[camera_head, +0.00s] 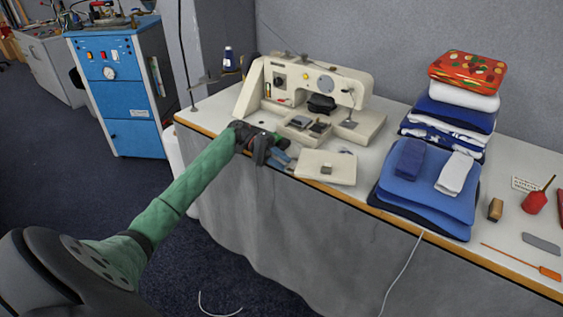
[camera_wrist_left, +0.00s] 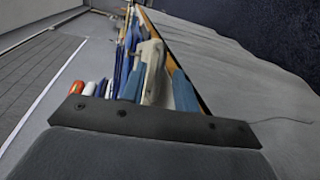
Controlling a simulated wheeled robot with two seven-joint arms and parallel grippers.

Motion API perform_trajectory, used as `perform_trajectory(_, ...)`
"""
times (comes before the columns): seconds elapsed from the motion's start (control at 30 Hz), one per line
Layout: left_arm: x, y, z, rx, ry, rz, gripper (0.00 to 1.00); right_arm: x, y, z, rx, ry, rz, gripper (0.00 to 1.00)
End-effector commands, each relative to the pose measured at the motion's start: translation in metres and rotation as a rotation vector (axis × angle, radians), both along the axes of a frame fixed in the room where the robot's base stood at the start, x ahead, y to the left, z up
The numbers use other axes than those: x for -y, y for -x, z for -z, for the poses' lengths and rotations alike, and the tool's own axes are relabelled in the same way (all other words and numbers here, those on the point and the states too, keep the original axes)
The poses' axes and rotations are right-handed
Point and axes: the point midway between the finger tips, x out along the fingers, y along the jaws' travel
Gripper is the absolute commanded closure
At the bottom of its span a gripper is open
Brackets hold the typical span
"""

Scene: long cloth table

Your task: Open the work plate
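The cream sewing machine (camera_head: 318,82) stands on the long table. A flat cream plate (camera_head: 325,167), which looks like its work plate, lies at the table's front edge with a small dark square on it. My left gripper (camera_head: 284,160), with blue fingers, is close to the left end of this plate, in front of the machine's base. In the left wrist view the two blue fingers (camera_wrist_left: 160,88) are apart, with a cream part (camera_wrist_left: 152,62) showing between them. I cannot tell whether they touch it. My right gripper is not in view.
A red oil can (camera_head: 535,202), a wooden block (camera_head: 495,209) and an orange-handled tool (camera_head: 549,272) lie farther right. A blue cabinet (camera_head: 118,90) stands at the left on open floor.

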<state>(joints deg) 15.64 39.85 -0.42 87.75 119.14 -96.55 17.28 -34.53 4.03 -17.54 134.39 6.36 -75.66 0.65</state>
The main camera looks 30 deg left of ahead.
Motion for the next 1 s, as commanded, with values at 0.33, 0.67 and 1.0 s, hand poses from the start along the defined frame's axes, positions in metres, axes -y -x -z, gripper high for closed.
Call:
perform_trajectory(0.33, -0.027, -0.002, -0.004, 0.0, 0.0, -0.002, 0.69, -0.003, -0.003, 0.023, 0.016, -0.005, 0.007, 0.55)
perform_trajectory(0.67, -0.07, -0.004, -0.013, 0.0, 0.0, -0.001, 0.69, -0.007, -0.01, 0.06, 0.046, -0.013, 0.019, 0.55)
perform_trajectory(1.0, -0.077, -0.004, -0.015, 0.0, 0.0, 0.0, 0.69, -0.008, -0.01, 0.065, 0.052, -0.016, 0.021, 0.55)
